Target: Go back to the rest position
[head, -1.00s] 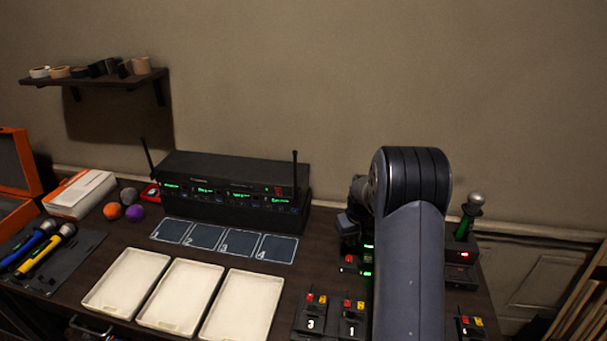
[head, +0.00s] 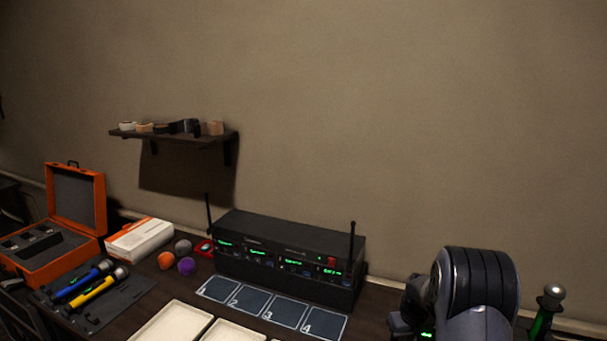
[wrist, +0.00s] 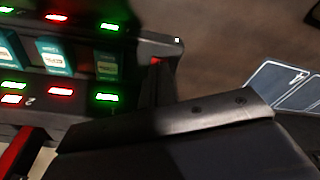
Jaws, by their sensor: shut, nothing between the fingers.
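My gripper (wrist: 170,120) shows in the wrist view as a dark, flat shape with two small screws across the lower middle. It is shut and empty. Beside it at the left is a black charger (wrist: 150,48) with green and red lights and teal batteries (wrist: 58,58) in its slots. In the head view my arm stands at the lower right and hides most of the gripper and the desk behind it.
A black receiver rack (head: 290,262) with two antennas stands left of my arm, with numbered squares (head: 250,299) before it. Pale trays (head: 172,322), microphones (head: 95,290), coloured balls (head: 186,265), a white box (head: 140,240) and an orange case (head: 75,200) are further left.

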